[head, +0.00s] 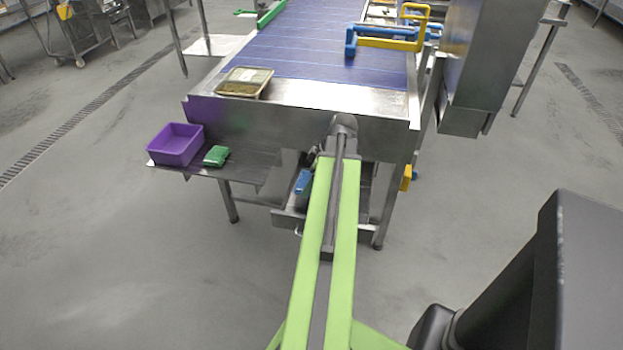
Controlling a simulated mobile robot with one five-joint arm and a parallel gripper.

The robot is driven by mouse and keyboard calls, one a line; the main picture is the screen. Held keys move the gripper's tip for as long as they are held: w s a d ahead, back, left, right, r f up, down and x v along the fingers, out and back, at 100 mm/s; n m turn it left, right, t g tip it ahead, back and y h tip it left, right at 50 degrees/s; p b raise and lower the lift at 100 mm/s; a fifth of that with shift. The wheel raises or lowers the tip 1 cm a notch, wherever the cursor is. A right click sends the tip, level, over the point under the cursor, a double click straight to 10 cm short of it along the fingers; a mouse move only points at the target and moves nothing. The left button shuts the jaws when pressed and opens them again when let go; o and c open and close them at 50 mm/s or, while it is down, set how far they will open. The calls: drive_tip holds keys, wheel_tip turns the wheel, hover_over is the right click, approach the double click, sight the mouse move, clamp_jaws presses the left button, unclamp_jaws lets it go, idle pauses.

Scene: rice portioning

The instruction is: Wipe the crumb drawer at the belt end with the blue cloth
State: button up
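The crumb drawer (287,217) is a metal tray low under the belt end. Its front edge shows left of my green arm, and the arm covers much of it. The blue cloth (303,182) appears as a small blue patch over the drawer, just left of the arm. I cannot tell whether it lies in the drawer or is held.
A side shelf (240,170) at left holds a purple bin (176,144) and a green folded cloth (216,156). A filled food tray (245,82) sits on the belt's end plate. Blue and yellow frames (390,38) stand at the blue belt's right side. The floor at left is clear.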

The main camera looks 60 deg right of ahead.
drive_tip(key=b, duration=0.6)
hover_over(307, 202)
drive_tip(key=s, duration=0.1)
drive_tip(key=shift+s+d+f, duration=0.1)
drive_tip(key=shift+d+f, duration=0.05)
drive_tip(key=shift+f, duration=1.35)
drive_tip(key=shift+s+d+f, duration=0.1)
drive_tip(key=shift+f, duration=1.4)
drive_tip(key=shift+f+b, duration=1.05)
drive_tip(key=shift+s+d+r, duration=0.1)
drive_tip(key=shift+s+d, duration=0.15)
drive_tip(key=shift+s, duration=0.55)
drive_tip(key=shift+s+d+r, duration=0.1)
drive_tip(key=shift+s+d, duration=0.15)
drive_tip(key=shift+s, duration=0.55)
drive_tip(key=shift+s+d+f, duration=0.1)
drive_tip(key=shift+s+d, duration=0.15)
drive_tip(key=shift+s, duration=0.5)
drive_tip(key=shift+s+d+f, duration=0.1)
drive_tip(key=shift+s+d, duration=0.15)
drive_tip(key=shift+s, duration=0.45)
drive_tip(key=shift+s+d+r, duration=0.1)
drive_tip(key=shift+s+d, duration=0.2)
drive_tip(key=shift+s, duration=0.65)
drive_tip(key=shift+s+d, duration=0.3)
drive_tip(key=shift+s, duration=0.6)
drive_tip(key=shift+s, duration=0.1)
